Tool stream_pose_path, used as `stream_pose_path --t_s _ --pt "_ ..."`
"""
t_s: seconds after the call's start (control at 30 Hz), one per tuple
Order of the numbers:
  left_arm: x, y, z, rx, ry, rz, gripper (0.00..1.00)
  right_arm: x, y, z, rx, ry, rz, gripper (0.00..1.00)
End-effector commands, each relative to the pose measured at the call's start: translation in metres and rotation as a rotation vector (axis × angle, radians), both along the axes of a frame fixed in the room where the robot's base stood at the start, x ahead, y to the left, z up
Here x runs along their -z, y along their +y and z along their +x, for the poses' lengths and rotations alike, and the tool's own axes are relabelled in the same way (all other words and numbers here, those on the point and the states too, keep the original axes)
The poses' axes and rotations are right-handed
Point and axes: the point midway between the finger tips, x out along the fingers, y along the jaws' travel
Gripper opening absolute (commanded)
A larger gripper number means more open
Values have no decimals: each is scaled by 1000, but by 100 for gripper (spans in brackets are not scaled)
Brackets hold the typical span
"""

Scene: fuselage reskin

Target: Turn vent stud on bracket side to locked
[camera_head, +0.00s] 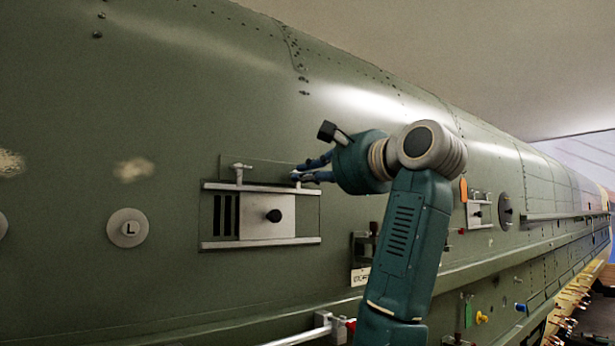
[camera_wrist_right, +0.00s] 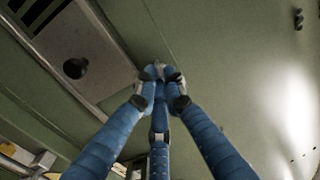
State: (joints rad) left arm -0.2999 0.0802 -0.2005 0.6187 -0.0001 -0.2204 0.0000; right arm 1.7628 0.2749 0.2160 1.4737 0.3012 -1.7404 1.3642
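The vent panel (camera_head: 262,212) is a silver plate with dark slots and a black knob (camera_head: 273,216), set between two rails on the green fuselage. It also shows at upper left in the right wrist view (camera_wrist_right: 88,45). One metal stud (camera_head: 239,173) with a crosswise head stands above the panel's left part. A second vent stud (camera_head: 296,178) above its right part is mostly hidden by my right gripper (camera_head: 298,173). In the right wrist view the blue fingers (camera_wrist_right: 163,82) close together around a small metal piece (camera_wrist_right: 168,72). My left gripper is not in view.
A round plate marked L (camera_head: 128,228) is left of the panel. A small fitting with a plate (camera_head: 479,213) and an orange tag (camera_head: 463,189) lie beyond my right arm. A ledge (camera_head: 250,318) and a metal bar (camera_head: 305,336) run below.

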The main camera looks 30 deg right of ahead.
Motion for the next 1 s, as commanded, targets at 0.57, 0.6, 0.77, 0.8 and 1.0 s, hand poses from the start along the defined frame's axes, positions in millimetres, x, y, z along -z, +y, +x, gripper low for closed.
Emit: stream_pose_path --t_s 0.57,0.6,0.77,0.8,1.0 --pt "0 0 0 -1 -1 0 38 -1 -2 -18 2 -4 -3 28" --pt "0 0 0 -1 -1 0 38 -1 -3 -26 2 -5 -3 28" --pt "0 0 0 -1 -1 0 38 -2 -6 -64 2 -7 -1 28" --pt "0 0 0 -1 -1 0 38 -2 -7 -74 2 -7 -1 28" --pt "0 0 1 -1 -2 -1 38 -4 -13 -105 13 -13 -5 28"
